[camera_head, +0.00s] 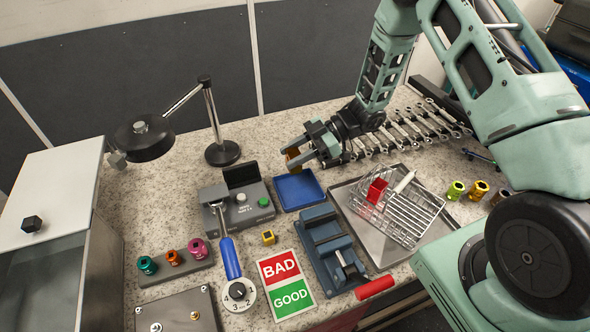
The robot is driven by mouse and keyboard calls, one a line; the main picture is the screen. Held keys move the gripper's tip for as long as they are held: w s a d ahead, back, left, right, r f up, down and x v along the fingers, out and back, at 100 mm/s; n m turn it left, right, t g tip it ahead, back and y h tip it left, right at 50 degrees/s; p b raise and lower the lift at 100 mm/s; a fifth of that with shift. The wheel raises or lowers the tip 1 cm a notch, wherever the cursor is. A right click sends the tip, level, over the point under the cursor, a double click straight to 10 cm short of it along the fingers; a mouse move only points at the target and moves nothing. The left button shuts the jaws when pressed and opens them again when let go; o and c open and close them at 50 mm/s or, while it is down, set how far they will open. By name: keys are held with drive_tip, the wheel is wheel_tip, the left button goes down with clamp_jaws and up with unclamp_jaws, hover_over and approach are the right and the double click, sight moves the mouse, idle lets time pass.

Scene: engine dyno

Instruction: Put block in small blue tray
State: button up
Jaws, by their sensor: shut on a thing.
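The small blue tray (313,198) lies flat on the speckled worktop and looks empty. My gripper (298,158) is above and just behind the tray, a little apart from it. It is shut on an orange-brown block (293,157), partly hidden by the fingers. A small yellow block (268,237) with a dark top sits on the worktop left of the blue vise. A red block (377,190) lies in the wire basket.
A grey control box (240,211) stands left of the tray, with a lamp (222,153) behind it. A blue vise (328,245) stands in front. The wire basket (417,213) is on a metal tray at the right. Several wrenches (415,130) lie behind.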

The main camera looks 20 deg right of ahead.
sight(294, 169)
drive_tip(key=shift+f+p, duration=0.85)
drive_tip(key=shift+f, duration=1.85)
drive_tip(key=shift+f, duration=0.15)
drive_tip(key=o, duration=1.1)
